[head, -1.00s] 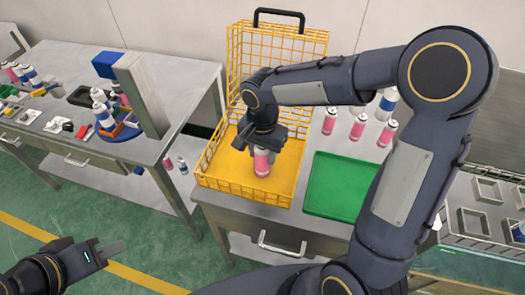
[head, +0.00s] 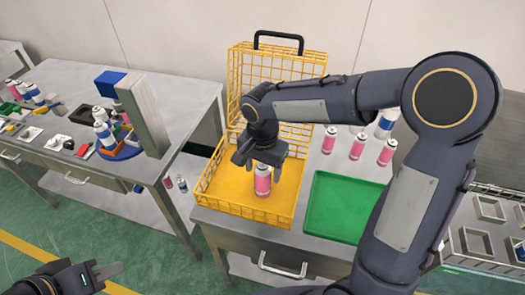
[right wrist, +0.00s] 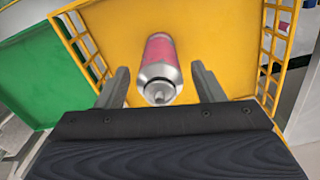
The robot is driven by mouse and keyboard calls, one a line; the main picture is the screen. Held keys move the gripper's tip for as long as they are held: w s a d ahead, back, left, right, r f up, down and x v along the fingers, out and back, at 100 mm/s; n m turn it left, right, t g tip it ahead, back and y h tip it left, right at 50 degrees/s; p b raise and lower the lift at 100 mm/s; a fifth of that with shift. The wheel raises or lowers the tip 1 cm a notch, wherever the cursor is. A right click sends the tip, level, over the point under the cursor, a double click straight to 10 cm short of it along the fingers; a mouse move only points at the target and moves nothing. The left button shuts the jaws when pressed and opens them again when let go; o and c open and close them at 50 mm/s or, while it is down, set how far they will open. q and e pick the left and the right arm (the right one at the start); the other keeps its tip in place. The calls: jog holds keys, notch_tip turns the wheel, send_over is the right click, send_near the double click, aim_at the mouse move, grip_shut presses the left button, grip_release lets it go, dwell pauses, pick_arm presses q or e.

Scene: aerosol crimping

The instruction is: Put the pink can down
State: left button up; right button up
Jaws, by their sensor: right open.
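The pink can (head: 262,181) stands upright in the yellow wire basket (head: 222,198), near its front right part. In the right wrist view the pink can (right wrist: 160,68) lies between and beyond the open fingers, with clear space on both sides. My right gripper (head: 262,158) is open just above and behind the can's top, its fingers apart from it. It also shows in the right wrist view (right wrist: 161,88). My left gripper (head: 104,273) is at the lower left, away from the basket; its finger gap is not clear.
A green tray (head: 335,207) lies right of the basket. Several pink cans (head: 357,142) stand behind it. The basket's open lid (head: 285,75) stands upright at the back. A second table (head: 75,140) with a blue round holder (head: 122,150) is at the left.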

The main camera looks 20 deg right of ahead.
notch_tip(320, 180, up, 10)
jog(key=shift+f, duration=0.15)
jog(key=shift+r, duration=0.35)
jog(key=shift+s+d+r, duration=0.1)
jog(key=shift+s, duration=0.05)
jog(key=s+d+f+n+t+y, duration=0.2)
jog(key=s+d+n, duration=0.1)
jog(key=s, duration=0.6)
jog(key=s+d+f+n+t+y, duration=0.1)
jog(key=s+d+f+n+t, duration=0.1)
jog(key=s, duration=0.7)
jog(key=shift+s+d+n+t+y, duration=0.25)
jog(key=shift+d+n+t+y, duration=0.2)
jog(key=shift+n+t, duration=0.55)
jog(key=shift+r, duration=0.1)
jog(key=shift+c, duration=0.4)
